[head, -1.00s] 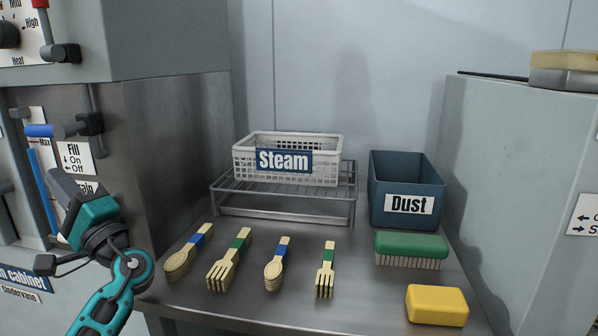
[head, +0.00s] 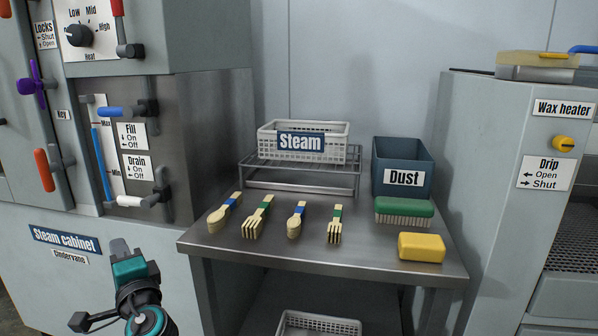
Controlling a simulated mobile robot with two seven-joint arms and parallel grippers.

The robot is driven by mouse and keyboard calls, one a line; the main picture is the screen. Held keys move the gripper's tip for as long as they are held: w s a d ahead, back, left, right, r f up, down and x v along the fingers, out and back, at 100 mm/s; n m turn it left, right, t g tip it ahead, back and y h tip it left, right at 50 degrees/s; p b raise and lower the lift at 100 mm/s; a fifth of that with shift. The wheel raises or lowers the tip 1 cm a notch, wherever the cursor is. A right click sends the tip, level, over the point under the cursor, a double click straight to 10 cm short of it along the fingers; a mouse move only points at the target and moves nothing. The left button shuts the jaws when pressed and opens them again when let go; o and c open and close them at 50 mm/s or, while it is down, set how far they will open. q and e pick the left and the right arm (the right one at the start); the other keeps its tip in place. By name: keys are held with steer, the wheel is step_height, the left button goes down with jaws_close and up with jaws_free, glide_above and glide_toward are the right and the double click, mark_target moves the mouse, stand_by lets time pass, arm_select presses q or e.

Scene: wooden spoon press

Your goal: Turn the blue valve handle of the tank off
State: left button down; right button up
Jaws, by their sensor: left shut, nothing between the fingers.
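The blue valve handle (head: 112,112) is on the steam cabinet's tank front at the left, beside the "Fill" label (head: 131,136) with its On and Off marks. The handle lies about level, its blue grip pointing left from a dark valve body (head: 148,108). My left gripper (head: 121,246) is shut and empty, low in front of the cabinet, well below the blue handle and apart from it. My right gripper is not in view.
Below the blue handle is a white drain handle (head: 130,201), and left of it a blue level gauge (head: 101,163).

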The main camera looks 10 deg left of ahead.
arm_select(q)
steer(key=s+d+f+n+g+h, duration=0.1)
steer(key=s+d+f+h, duration=0.55)
steer(key=d+f, duration=0.3)
steer(key=s+d+f+n+g+h, duration=0.1)
steer(key=s+d+f+n+h, duration=0.1)
steer(key=s+d+f+h, duration=0.6)
steer(key=s+d+f+n+h, duration=0.4)
steer(key=s+d, duration=0.1)
steer(key=d, duration=0.4)
steer(key=s+a+r+y+p, duration=0.1)
steer(key=a+r+p, duration=0.3)
steer(key=r+p, duration=0.9)
steer(key=p, duration=0.6)
steer(key=shift+a+g+y+p, duration=0.2)
steer(key=shift+g+y+p, duration=0.1)
steer(key=shift+y+p, duration=0.1)
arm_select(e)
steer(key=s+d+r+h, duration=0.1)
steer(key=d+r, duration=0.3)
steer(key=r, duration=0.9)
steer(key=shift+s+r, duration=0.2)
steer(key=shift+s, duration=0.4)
arm_select(q)
steer(key=shift+s, duration=0.1)
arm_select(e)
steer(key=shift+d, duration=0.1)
